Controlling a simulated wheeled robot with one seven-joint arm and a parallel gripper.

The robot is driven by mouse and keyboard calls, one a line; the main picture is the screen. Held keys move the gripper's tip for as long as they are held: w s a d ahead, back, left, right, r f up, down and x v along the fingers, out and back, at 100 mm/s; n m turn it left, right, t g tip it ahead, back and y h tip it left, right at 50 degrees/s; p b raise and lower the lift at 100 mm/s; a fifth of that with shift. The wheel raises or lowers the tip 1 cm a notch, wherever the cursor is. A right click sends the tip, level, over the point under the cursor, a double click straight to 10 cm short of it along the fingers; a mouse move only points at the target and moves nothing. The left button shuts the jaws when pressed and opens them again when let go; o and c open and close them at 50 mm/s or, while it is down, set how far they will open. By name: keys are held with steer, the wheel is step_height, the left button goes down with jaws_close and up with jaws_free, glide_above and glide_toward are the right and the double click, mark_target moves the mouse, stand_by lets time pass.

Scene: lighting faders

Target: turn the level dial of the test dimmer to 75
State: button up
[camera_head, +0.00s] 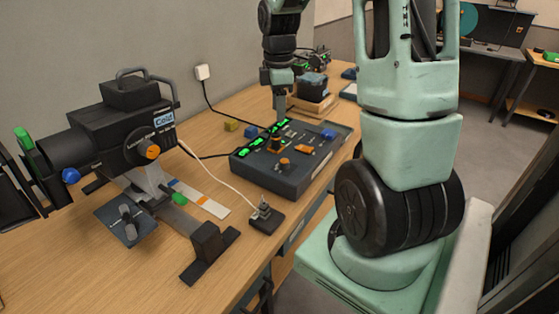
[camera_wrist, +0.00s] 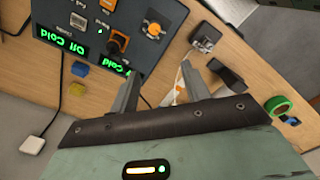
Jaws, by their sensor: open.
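A dark control console (camera_head: 265,180) lies on the bench, with green lit displays along its back edge. It carries a dark dial on an orange base (camera_head: 276,143) and an orange knob (camera_head: 284,162). In the wrist view the console (camera_wrist: 65,12) is at upper left, with the dark dial (camera_wrist: 118,43) and the orange knob (camera_wrist: 153,29). Displays there read "Off Cold" and "Cold"; I cannot read a level number or tell which label names the test dimmer. My gripper (camera_wrist: 160,88) is open and empty, above the console's back edge in the head view (camera_head: 279,108).
A black lamp (camera_head: 120,135) marked "Cold" stands at the left on the bench. A small box with a metal switch (camera_head: 265,218) sits in front of the console. A white cable crosses the bench. Yellow (camera_head: 231,125) and blue (camera_head: 251,132) blocks lie behind the console.

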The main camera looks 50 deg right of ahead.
mark_target(284, 161)
steer(key=f, duration=0.6)
steer(key=d+f+p, duration=0.1)
steer(key=f, duration=0.4)
steer(key=d+f+p, duration=0.1)
steer(key=f, duration=0.5)
steer(key=shift+s+f, duration=0.3)
steer(key=c, duration=1)
